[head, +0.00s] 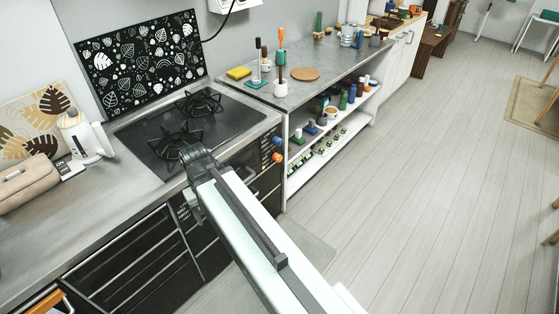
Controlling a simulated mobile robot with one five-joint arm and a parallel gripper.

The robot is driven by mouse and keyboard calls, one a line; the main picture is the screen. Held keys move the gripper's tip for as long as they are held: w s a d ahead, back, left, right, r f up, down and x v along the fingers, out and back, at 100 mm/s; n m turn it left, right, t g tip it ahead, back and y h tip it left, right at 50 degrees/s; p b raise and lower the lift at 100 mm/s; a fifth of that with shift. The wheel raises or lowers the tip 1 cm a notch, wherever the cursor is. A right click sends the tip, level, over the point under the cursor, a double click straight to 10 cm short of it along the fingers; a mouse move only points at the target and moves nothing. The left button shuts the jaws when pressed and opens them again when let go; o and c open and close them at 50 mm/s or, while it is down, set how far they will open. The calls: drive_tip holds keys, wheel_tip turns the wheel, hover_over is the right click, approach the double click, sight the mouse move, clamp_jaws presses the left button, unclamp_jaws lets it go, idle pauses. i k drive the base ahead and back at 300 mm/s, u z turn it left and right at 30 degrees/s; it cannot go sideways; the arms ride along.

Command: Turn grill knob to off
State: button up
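A black two-burner stove (160,151) is set into the grey counter. On the dark front panel below it, at the right end, a blue knob (277,141) sits above an orange knob (276,157). I cannot tell which one is the grill knob or read their markings. My arm reaches in from the bottom right, and its dark end, my gripper (196,160), is in front of the stove's front edge, left of both knobs and apart from them. The arm hides part of the front panel. The fingers are not clear, so open or shut cannot be told.
A white kettle (82,138) and a beige bag (26,183) stand on the left counter. A patterned black splash panel (142,62) stands behind the stove. An open shelf unit (328,137) with small items adjoins on the right. The wooden floor (420,190) is clear.

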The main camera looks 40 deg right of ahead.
sight(275, 156)
drive_tip(key=u, duration=1.45)
drive_tip(key=k, duration=1.1)
drive_tip(key=z, duration=0.9)
drive_tip(key=i, duration=0.5)
drive_tip(key=u, duration=0.05)
